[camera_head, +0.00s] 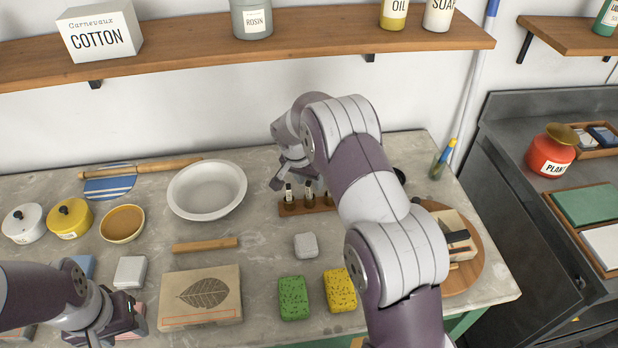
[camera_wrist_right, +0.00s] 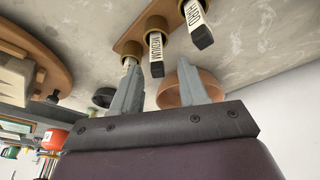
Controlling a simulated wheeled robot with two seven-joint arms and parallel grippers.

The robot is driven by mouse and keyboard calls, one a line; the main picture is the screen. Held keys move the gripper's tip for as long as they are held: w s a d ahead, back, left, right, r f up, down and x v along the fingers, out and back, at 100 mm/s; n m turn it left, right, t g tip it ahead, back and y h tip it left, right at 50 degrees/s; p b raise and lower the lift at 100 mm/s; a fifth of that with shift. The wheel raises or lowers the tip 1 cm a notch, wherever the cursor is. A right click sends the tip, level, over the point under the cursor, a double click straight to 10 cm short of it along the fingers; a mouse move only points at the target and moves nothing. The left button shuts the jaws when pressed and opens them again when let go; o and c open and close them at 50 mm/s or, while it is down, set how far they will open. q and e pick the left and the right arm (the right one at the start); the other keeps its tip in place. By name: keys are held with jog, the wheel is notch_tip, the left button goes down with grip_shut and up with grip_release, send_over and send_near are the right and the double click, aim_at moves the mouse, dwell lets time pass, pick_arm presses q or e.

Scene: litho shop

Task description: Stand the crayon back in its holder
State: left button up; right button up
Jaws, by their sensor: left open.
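The crayon holder (camera_head: 317,209), a brown strip with brass sockets, stands at the back of the bench; it also shows in the right wrist view (camera_wrist_right: 128,45). A crayon labelled HARD (camera_wrist_right: 197,24) and one labelled MEDIUM (camera_wrist_right: 156,54) stand in two sockets. A third, pale crayon (camera_wrist_right: 130,62) shows at another socket, mostly hidden behind a finger. My right gripper (camera_head: 285,180) is just behind the holder's left end, fingers apart; in its wrist view (camera_wrist_right: 158,68) nothing is clearly gripped. My left gripper (camera_head: 112,328) is open at the front left, empty.
A white bowl (camera_head: 206,190) stands left of the holder. A grey block (camera_head: 306,245), green sponge (camera_head: 293,298) and yellow sponge (camera_head: 340,291) lie in front. A round wooden board (camera_head: 468,272) is at right, partly behind my arm. A copper bowl (camera_wrist_right: 172,92) shows behind the fingers.

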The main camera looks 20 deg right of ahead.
jog(key=v, duration=1.2)
jog(key=shift+r, duration=0.35)
jog(key=shift+s, duration=0.1)
